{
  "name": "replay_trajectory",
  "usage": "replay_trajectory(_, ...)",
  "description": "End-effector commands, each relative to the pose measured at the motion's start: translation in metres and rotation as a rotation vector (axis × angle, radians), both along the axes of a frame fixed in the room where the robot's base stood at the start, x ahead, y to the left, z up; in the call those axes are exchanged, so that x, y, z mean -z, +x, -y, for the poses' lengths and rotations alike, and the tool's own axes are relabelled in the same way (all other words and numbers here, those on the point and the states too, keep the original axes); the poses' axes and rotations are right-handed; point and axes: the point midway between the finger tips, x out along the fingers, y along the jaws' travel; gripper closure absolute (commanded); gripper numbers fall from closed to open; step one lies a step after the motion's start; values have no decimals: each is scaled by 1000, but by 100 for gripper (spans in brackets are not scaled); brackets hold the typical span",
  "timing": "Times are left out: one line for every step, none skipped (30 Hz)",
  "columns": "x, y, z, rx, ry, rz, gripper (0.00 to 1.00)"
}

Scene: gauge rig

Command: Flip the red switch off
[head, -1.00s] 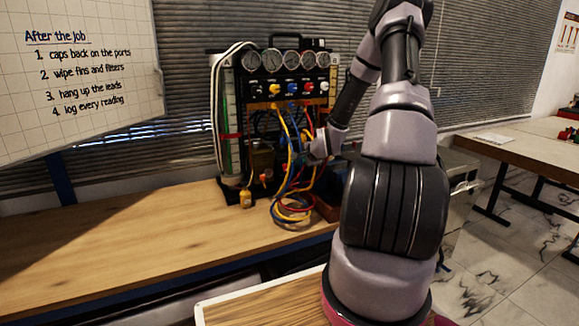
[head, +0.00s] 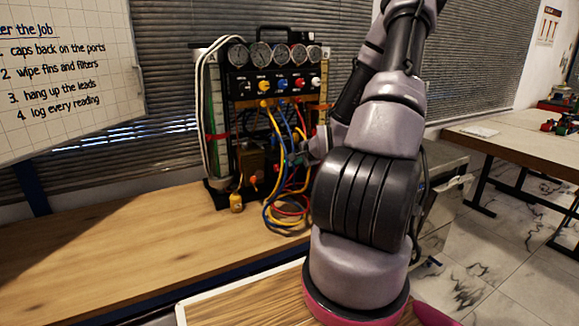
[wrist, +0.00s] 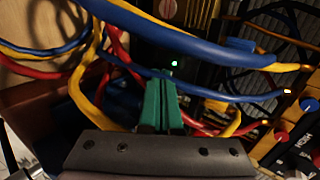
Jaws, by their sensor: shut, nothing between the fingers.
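The gauge rig (head: 228,84) stands on the wooden bench, with dials on top and a row of coloured knobs below. My gripper (wrist: 160,97) shows green fingertips pressed together, with nothing between them. They point in among the rig's hoses, near a small green light (wrist: 174,63) on a dark surface. In the head view my gripper is at the rig's lower front, partly hidden by hoses and my arm. I cannot make out the red switch for certain. A reddish round part (wrist: 167,8) shows at the top of the wrist view, and I cannot tell what it is.
Blue hoses (wrist: 190,37), yellow hoses (wrist: 82,95) and red hoses (wrist: 45,73) loop close around my gripper. A panel with coloured knobs (wrist: 281,137) is at the right of the wrist view. The wooden bench (head: 110,235) is clear left of the rig.

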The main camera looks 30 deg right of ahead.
Motion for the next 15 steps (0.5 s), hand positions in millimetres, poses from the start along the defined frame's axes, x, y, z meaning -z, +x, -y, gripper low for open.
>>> replay_trajectory(5,7,-1,-2,1,1,100)
replay_trajectory(8,11,-2,-2,2,0,100)
replay_trajectory(13,17,-2,-2,1,0,100)
replay_trajectory(16,22,-2,-2,1,0,100)
replay_trajectory(21,28,-2,-2,2,0,100)
replay_trajectory(26,35,-3,-2,0,0,100)
replay_trajectory(30,41,-3,-3,1,0,100)
replay_trajectory(34,46,-3,-2,0,-1,100)
replay_trajectory(39,53,-3,-2,0,0,100)
replay_trajectory(43,58,-4,-2,0,-1,100)
replay_trajectory(46,63,-3,-1,1,0,100)
replay_trajectory(51,69,-4,-2,1,-1,100)
replay_trajectory(54,74,-3,0,0,-1,100)
replay_trajectory(57,78,-3,0,0,-1,100)
replay_trajectory(61,84,-4,-1,1,0,100)
